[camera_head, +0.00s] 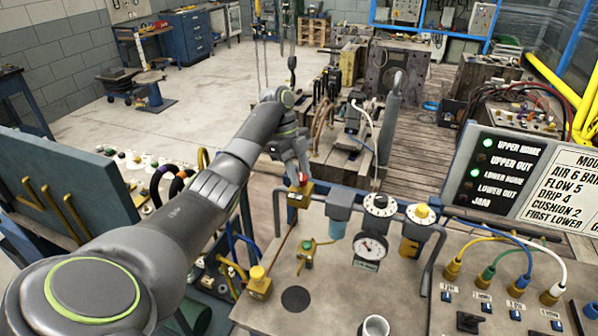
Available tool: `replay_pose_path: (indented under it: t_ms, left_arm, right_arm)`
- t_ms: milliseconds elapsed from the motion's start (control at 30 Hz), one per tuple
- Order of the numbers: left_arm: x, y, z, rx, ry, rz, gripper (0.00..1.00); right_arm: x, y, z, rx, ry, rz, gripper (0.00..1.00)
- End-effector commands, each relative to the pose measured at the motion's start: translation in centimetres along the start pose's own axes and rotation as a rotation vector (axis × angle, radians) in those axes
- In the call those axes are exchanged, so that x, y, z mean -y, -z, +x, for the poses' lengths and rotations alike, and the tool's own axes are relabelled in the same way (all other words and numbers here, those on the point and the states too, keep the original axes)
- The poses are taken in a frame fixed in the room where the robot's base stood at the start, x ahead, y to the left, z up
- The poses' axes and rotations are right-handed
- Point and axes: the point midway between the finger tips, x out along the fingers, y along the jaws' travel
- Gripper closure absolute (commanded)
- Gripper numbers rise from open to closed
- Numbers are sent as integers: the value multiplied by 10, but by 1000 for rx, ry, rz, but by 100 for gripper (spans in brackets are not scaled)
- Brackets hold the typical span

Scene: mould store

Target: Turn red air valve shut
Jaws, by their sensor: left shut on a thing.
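The red air valve (303,179) shows as a small red handle on a brass-yellow body (299,197), at the back left edge of the beige panel (330,287). My left arm comes in from the left, and my left gripper (301,171) points down onto the red handle. The gripper is shut on the handle, and its fingers hide part of it. The handle's exact angle is hard to tell. My right gripper is out of view.
Right of the valve stand a blue-grey filter (340,214), a black-and-white dial (379,206), a yellow knob (421,212) and a gauge (370,246). A yellow button (257,281) and a metal cup (375,328) are nearer. A sign board (535,180) stands at the right.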

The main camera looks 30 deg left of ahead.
Motion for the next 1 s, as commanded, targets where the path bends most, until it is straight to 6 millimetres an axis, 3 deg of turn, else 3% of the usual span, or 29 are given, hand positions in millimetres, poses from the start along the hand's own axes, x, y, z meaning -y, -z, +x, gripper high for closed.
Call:
replay_pose_path:
  t_ms: [500, 1000]
  left_arm:
    - [3, 1, -2, 2, -130, 321, 91]
    - [3, 0, -2, 5, -155, 385, 91]
  right_arm:
    - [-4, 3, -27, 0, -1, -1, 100]
    - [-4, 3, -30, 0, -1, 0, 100]
